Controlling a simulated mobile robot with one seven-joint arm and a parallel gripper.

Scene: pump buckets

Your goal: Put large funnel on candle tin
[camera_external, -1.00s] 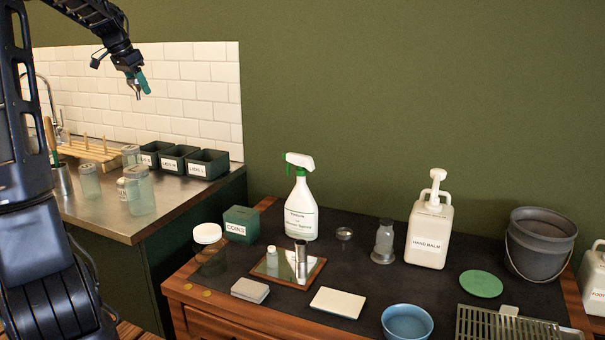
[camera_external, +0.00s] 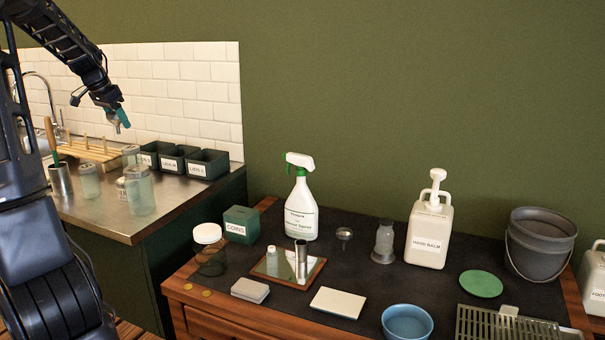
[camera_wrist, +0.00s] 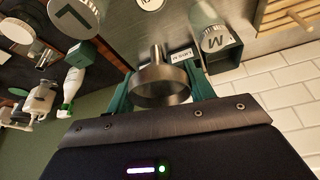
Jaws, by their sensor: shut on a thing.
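The large funnel (camera_wrist: 163,86) is grey metal. In the wrist view its wide rim faces the camera and its narrow spout points away. My gripper (camera_wrist: 160,88) is shut on it, with a green finger on each side of the rim. In the external view my gripper (camera_external: 119,120) hangs in the air above the back of the metal counter, and the funnel (camera_external: 124,121) shows only as a small pale shape. A small tin (camera_external: 122,190) with a white label stands beside the large glass jar; it may be the candle tin, but its label is unreadable.
Glass jars (camera_external: 140,192) stand on the metal counter (camera_external: 105,222), below and near my gripper. Dark lid boxes (camera_external: 208,164) and a wooden peg rack (camera_external: 100,155) stand along the tiled wall. A spray bottle (camera_external: 301,208) stands on the lower dark table.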

